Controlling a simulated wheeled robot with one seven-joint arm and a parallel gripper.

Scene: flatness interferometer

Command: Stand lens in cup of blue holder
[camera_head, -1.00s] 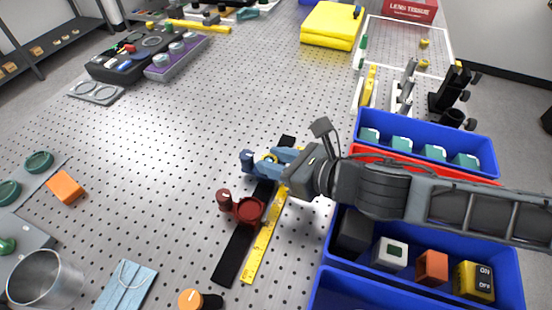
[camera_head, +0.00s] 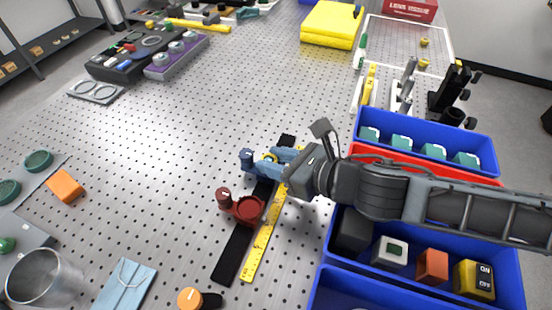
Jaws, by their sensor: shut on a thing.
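The blue holder (camera_head: 248,160) stands on the black rail (camera_head: 236,252), towards its far end. My gripper (camera_head: 278,160) reaches in from the right and is at the blue holder's cup. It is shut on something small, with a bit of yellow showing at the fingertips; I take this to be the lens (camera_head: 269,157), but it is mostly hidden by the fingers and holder. I cannot tell whether it touches the cup. A dark red holder (camera_head: 248,209) with a round cup stands nearer on the same rail.
A yellow ruler (camera_head: 262,240) lies beside the rail. Blue bins (camera_head: 480,134) and a red bin (camera_head: 362,151) stand right, under my arm. The perforated table's middle is clear.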

